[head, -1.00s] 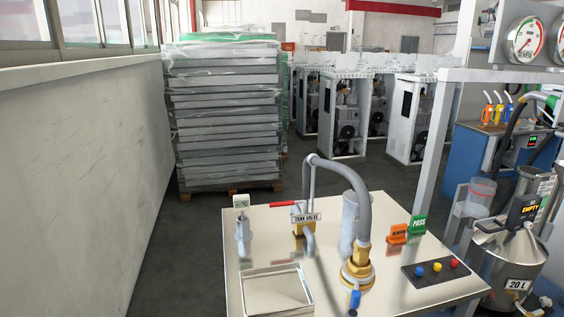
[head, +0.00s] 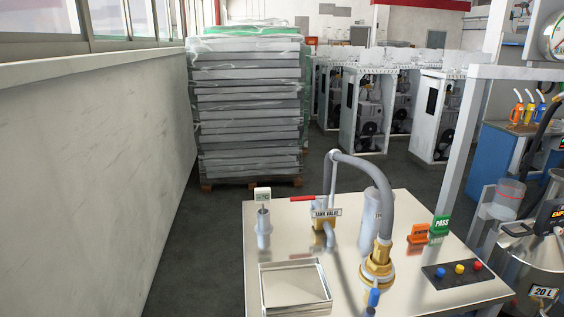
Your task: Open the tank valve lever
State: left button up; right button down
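The tank valve (head: 325,228) is a brass body with a "TANK VALVE" label, standing at the back middle of the metal table (head: 415,291). Its red lever (head: 302,198) lies roughly level and points to the left of the valve. A grey hose (head: 384,188) arches from the valve area to a large brass fitting (head: 377,268) nearer the front. A small blue-handled part (head: 374,297) sits just in front of that fitting. Neither of my grippers is in view.
A square metal tray (head: 262,292) is at the table's front left. An orange sign (head: 417,235), a green PASS sign (head: 440,225) and a button panel (head: 460,270) are at the right. A frame post (head: 466,150) rises behind. Dark floor lies left of the table.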

aim_at(306, 198)
jog(key=i+j+z, duration=0.15)
jog(key=i+z, duration=0.2)
jog(key=j+z, duration=0.15)
jog(key=j, duration=0.2)
jog(key=i+j+z, duration=0.15)
jog(key=j, duration=0.25)
jog(key=i+j+z, duration=0.2)
jog(key=j, duration=0.15)
jog(key=i+j+z, duration=0.15)
jog(key=j, duration=0.2)
jog(key=i+j+z, duration=0.2)
jog(key=j, duration=0.15)
jog(key=i+j+z, duration=0.15)
jog(key=j, duration=0.25)
jog(key=i+j+z, duration=0.2)
jog(key=j, duration=0.2)
jog(key=j+z, duration=0.15)
jog(key=j, duration=0.25)
jog(key=i+j+z, duration=0.4)
jog(key=j, duration=0.65)
jog(key=i+j+z, duration=0.1)
jog(key=j+z, duration=0.3)
jog(key=j, duration=0.6)
jog(key=j+z, duration=0.45)
jog(key=j, duration=0.7)
